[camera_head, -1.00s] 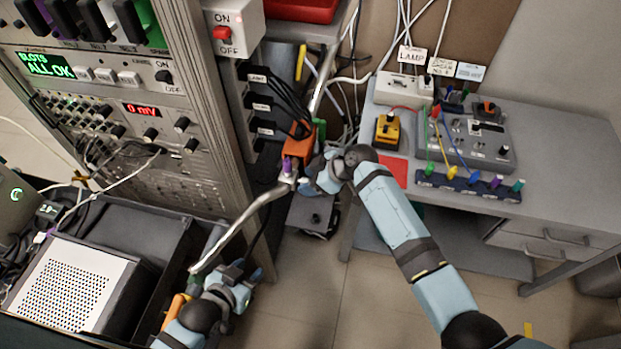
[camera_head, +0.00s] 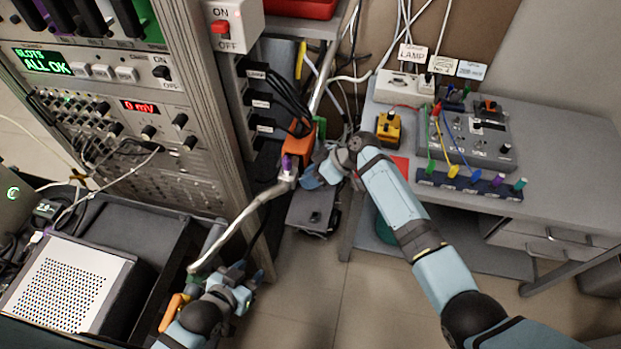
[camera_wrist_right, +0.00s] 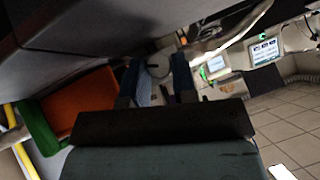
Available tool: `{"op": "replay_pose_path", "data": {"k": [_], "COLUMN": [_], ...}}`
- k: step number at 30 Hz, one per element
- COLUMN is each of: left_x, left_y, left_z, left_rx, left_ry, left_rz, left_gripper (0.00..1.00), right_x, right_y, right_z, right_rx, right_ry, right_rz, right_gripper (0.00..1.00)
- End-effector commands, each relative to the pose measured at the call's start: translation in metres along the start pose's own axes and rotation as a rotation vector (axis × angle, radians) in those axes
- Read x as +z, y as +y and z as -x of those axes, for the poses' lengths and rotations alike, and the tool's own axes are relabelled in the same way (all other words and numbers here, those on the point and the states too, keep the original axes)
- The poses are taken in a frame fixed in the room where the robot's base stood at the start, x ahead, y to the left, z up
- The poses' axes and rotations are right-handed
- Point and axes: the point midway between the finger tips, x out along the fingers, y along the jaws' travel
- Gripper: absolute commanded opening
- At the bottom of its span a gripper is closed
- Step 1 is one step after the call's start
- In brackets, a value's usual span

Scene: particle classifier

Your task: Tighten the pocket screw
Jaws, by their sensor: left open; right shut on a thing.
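A grey tube (camera_head: 240,222) slants up to a joint with a purple screw-like knob (camera_head: 287,163); I cannot tell for sure that this is the pocket screw. An orange block (camera_head: 298,146) sits just above it. My right gripper (camera_head: 311,172) is just right of the purple knob. In the right wrist view its two blue fingers (camera_wrist_right: 160,82) are close around something small and dark that I cannot make out. My left gripper (camera_head: 246,274) is open near the tube's lower end, right of an orange handle (camera_head: 173,311).
The instrument rack (camera_head: 150,130) stands on the left, with a black tray (camera_head: 140,222) and a perforated box (camera_head: 65,285) below. A grey desk (camera_head: 560,150) with a wired control box (camera_head: 480,135) is at the right. Cables hang behind the tube. Floor is free in the middle.

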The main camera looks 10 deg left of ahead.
Motion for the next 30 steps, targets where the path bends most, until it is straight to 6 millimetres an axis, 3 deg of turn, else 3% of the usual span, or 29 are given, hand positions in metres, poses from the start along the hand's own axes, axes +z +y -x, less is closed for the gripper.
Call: {"op": "replay_pose_path", "data": {"k": [15,30], "left_x": [0.013,0.015], "left_y": [0.004,0.002], "left_z": [-0.013,-0.014], "left_rx": [0.012,0.009], "left_ry": [0.005,0.005], "left_rz": [-0.002,-0.003], "left_gripper": [0.43,0.43], "right_x": [0.001,0.001], "right_y": [0.005,0.005], "right_z": [-0.001,-0.001], "right_rx": [-0.214,-0.246], "right_ry": [-0.007,-0.008], "right_rz": [-0.215,-0.248], "right_gripper": [0.02,0.02]}}
